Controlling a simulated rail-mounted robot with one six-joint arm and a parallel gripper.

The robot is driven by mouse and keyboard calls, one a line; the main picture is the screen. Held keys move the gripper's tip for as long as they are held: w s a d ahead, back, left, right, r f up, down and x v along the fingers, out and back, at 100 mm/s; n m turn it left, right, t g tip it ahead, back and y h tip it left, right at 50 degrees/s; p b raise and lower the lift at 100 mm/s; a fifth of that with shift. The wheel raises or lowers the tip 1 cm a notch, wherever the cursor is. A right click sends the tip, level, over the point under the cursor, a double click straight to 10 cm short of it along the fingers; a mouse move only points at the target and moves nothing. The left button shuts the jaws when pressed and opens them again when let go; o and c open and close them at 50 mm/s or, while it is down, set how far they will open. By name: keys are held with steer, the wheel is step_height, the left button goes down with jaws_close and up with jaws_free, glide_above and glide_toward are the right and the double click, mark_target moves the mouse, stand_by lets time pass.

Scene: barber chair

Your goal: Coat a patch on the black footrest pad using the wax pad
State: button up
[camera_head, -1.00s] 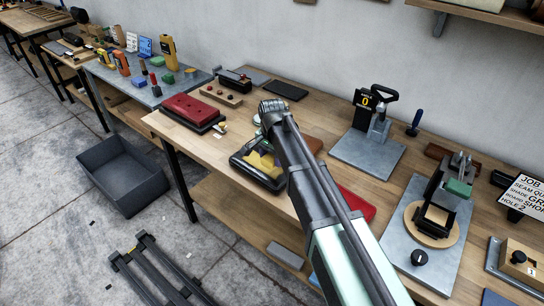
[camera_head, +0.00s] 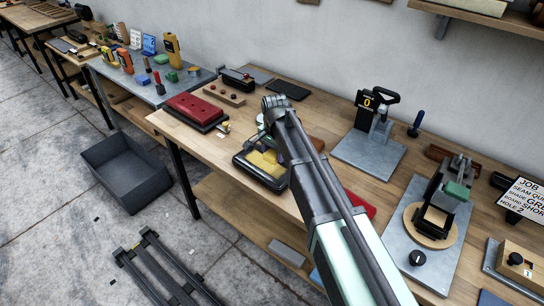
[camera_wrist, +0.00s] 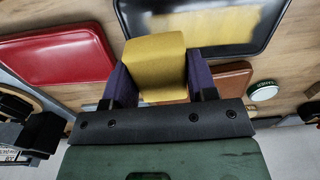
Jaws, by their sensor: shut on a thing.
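The wax pad is a mustard-yellow block (camera_wrist: 158,65), gripped between the purple fingers of my gripper (camera_wrist: 158,80) in the wrist view. The black footrest pad (camera_wrist: 272,12) lies flat beyond it on the bench, with a yellow, streaky patch (camera_wrist: 210,22) on its top that fades at the right end. In the head view the footrest pad (camera_head: 245,168) sits left of my arm, with yellow on it (camera_head: 265,163). My arm hides most of my gripper there. I cannot tell whether the wax pad touches the footrest pad.
A red pad (camera_wrist: 60,50) lies left and a brown pad (camera_wrist: 222,80) right in the wrist view, with a round green-labelled tin (camera_wrist: 263,90) beside the brown one. In the head view another red pad (camera_head: 197,108) lies at left and a metal press stand (camera_head: 370,150) at right.

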mark_target(274, 175)
steer(key=shift+f, duration=0.25)
step_height(274, 175, down, 8)
steer(key=b, duration=0.7)
steer(key=shift+r, duration=0.1)
steer(key=shift+w+d+r, duration=0.1)
steer(key=shift+w+r, duration=0.1)
steer(key=shift+w, duration=0.1)
steer(key=shift+w+d, duration=1)
steer(key=shift+w, duration=0.25)
steer(key=shift+s+a, duration=0.1)
steer(key=shift+s, duration=0.3)
steer(key=shift+s+a, duration=1)
steer(key=shift+s, duration=0.25)
step_height(274, 175, up, 8)
steer(key=p, duration=0.7)
steer(key=shift+w+f, duration=0.1)
steer(key=shift+f, duration=0.15)
